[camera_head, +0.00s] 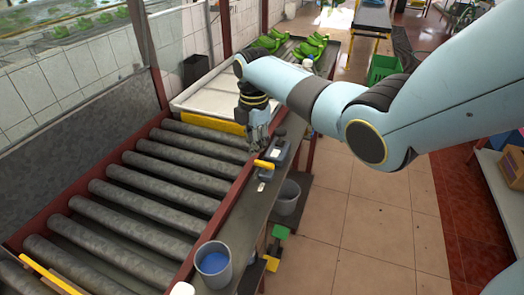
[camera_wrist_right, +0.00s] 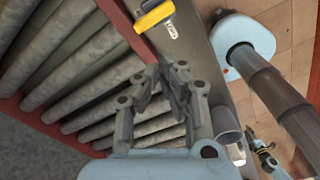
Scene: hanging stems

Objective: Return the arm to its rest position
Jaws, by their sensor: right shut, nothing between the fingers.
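My right arm reaches in from the right in the head view. The fingers are shut and empty. In the wrist view the closed fingertips of the right gripper (camera_wrist_right: 168,68) show over the rollers (camera_wrist_right: 75,65) and the side rail. A yellow-and-grey tool (camera_head: 264,164) lies on the side ledge close to the gripper; its yellow part (camera_wrist_right: 155,14) shows at the top of the wrist view.
A bucket of blue liquid (camera_head: 213,262) stands on the ledge's near end. A grey bucket (camera_head: 288,197) is below the ledge. Green bananas (camera_head: 268,43) lie beyond a white tray (camera_head: 200,92). A green crate (camera_head: 383,67) stands behind the arm. The tiled floor (camera_head: 350,220) is open.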

